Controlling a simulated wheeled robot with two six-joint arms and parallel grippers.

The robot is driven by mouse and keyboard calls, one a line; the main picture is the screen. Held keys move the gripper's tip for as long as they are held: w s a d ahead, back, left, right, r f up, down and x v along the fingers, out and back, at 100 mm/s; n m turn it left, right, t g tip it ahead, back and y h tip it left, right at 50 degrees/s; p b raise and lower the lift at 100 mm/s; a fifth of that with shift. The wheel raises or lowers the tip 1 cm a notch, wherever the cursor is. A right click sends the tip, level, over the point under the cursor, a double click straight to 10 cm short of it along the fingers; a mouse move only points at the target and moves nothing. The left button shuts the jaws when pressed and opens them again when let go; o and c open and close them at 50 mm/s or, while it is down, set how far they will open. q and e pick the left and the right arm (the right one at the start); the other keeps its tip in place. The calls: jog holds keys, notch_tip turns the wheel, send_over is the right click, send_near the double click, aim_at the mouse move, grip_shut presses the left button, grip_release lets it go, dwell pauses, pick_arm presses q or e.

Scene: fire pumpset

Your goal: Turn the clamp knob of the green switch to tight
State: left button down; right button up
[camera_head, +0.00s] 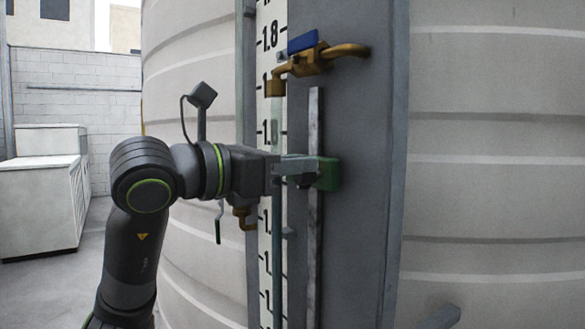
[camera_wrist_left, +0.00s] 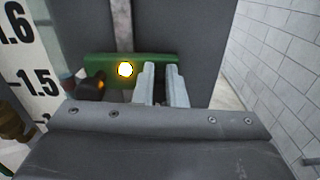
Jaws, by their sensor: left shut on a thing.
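The green switch (camera_head: 327,174) is mounted on a vertical rail at the grey column. It also shows in the wrist view as a green box (camera_wrist_left: 105,73) with a glowing yellow lamp (camera_wrist_left: 125,70) on its face. A short dark cylinder (camera_wrist_left: 91,87) sticks out at its left. My left gripper (camera_head: 308,167) reaches the switch from the left. In the wrist view its two pale fingers (camera_wrist_left: 160,85) stand close together against the right part of the switch face. They are shut on the clamp knob, which is mostly hidden between them. My right gripper is not in view.
A brass valve (camera_head: 308,62) with a blue handle is above the switch. A gauge glass and number scale (camera_head: 268,135) run vertically behind my gripper. The rail (camera_head: 315,240) continues below the switch. The large ribbed tank (camera_head: 490,180) fills the right.

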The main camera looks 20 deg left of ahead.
pick_arm(q)
jog(key=m+b, duration=0.1)
jog(key=m, duration=0.1)
jog(key=m+b, duration=0.3)
jog(key=m, duration=0.1)
jog(key=shift+s+d+f, duration=0.25)
jog(key=shift+d, duration=0.1)
jog(key=m+b, duration=0.1)
jog(key=m, duration=0.2)
jog(key=shift+s+d+f+b, duration=0.1)
jog(key=shift+f+b, duration=0.05)
jog(key=shift+b, duration=0.15)
jog(key=m, duration=0.2)
jog(key=m+b, duration=0.1)
jog(key=m, duration=0.1)
jog(key=shift+s+d+f+m, duration=0.1)
jog(key=shift+d+f+m, duration=0.1)
jog(key=shift+m, duration=0.1)
jog(key=shift+f+m+b, duration=0.2)
jog(key=shift+m+b, duration=0.2)
jog(key=shift+m, duration=1.3)
jog(key=c, duration=1.8)
grip_release()
jog(key=o, duration=0.3)
jog(key=shift+a+f, duration=0.1)
